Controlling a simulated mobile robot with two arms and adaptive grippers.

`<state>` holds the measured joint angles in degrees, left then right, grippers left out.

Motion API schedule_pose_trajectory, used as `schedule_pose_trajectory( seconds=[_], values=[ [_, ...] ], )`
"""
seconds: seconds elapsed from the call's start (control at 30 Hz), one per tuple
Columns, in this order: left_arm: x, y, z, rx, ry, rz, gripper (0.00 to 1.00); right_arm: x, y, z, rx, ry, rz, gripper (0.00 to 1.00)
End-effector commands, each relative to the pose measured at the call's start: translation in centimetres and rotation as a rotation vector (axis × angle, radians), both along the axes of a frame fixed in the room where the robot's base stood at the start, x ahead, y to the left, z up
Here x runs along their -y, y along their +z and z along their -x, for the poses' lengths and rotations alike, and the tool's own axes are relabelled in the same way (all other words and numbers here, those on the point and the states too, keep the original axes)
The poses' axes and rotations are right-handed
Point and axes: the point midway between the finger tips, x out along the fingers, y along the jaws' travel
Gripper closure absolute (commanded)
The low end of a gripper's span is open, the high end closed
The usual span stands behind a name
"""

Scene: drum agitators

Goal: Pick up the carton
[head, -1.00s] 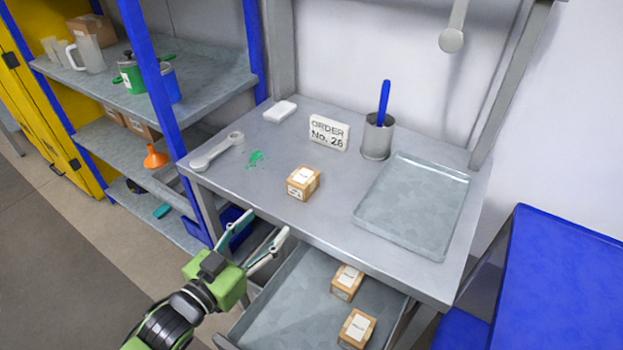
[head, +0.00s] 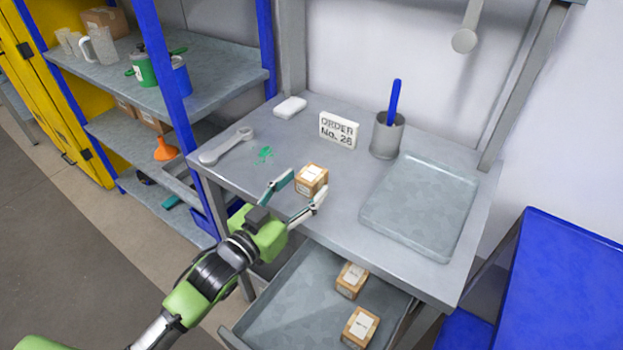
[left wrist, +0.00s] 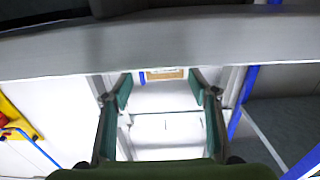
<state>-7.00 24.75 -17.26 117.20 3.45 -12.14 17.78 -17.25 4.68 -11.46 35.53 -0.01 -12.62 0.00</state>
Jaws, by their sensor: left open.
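A small brown carton (head: 312,181) with a white label sits on the grey workbench near its front edge. My left gripper (head: 304,186) is open, its fingertips at the near side of the carton, one to the left and one to the right. I cannot tell if they touch it. In the left wrist view the open fingers (left wrist: 160,88) frame a small brown and white patch that looks like a carton. Two similar cartons, one farther back (head: 351,280) and one nearer (head: 360,327), lie in the open drawer below. My right gripper is out of view.
The bench holds an order sign (head: 338,130), a metal cup with a blue handle (head: 387,136), an empty tray (head: 420,208), a grey wrench-like tool (head: 226,146), a white block (head: 290,107) and a green smear (head: 264,154). The open drawer (head: 290,300) juts out below.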

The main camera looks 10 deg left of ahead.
Motion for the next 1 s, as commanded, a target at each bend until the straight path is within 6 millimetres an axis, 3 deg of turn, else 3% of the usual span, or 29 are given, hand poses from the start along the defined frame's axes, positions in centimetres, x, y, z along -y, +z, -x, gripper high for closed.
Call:
schedule_pose_trajectory(
  seconds=[0.3,0.63,0.67,0.8,1.0],
  values=[
    [0.9,0.1,-4.1,0.001,0.001,0.002,0.46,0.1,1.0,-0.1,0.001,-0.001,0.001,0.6],
    [1.2,-0.1,-4.7,0.001,0.0,0.0,0.46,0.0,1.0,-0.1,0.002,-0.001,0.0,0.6],
    [1.2,-0.1,-4.7,0.001,0.0,0.0,0.48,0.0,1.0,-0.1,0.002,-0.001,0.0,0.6],
    [1.2,-0.1,-4.7,0.001,0.0,0.0,0.85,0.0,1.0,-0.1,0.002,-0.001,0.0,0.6],
    [1.2,-0.1,-4.7,0.002,0.0,0.001,0.87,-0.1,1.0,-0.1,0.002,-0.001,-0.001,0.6]
  ],
)
